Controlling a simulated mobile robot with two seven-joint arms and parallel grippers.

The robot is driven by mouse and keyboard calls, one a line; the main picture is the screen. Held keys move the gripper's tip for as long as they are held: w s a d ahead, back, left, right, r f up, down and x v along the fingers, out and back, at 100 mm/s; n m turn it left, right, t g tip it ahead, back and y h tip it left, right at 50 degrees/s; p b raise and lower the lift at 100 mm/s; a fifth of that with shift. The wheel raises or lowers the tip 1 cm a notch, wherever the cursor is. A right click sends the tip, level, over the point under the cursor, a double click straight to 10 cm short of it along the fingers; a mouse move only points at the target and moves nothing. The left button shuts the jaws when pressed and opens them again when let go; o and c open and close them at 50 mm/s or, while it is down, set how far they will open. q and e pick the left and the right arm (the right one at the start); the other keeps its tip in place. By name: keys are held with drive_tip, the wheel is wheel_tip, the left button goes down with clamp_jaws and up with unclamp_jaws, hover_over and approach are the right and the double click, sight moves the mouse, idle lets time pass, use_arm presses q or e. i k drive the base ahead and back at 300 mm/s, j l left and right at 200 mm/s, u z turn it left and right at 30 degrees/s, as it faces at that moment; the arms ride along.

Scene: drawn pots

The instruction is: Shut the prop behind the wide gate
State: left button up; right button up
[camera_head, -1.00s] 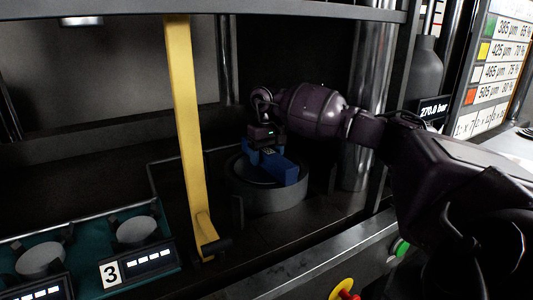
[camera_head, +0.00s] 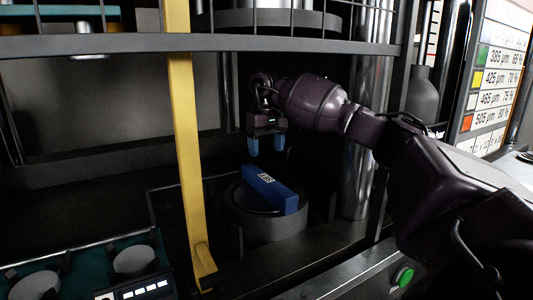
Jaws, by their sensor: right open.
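A yellow upright bar (camera_head: 187,140), which looks like the prop, stands left of centre. Its lower end bends into a foot near the front ledge. A dark barred frame (camera_head: 130,43), possibly the wide gate, crosses the top; the bar meets it there. My right gripper (camera_head: 266,145) has blue fingertips and is open and empty. It hangs to the right of the yellow bar, apart from it. A blue block (camera_head: 270,190) with a square printed code lies below the gripper, across a round grey pot-like holder (camera_head: 265,228). My left gripper is not in view.
A teal tray with round white-topped pots (camera_head: 134,261) is at lower left. A steel column (camera_head: 367,140) stands right of the holder. A green button (camera_head: 403,276) is on the front panel. A colour chart (camera_head: 492,75) is at upper right.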

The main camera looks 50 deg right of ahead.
sight(175, 18)
drive_tip(key=k, duration=1)
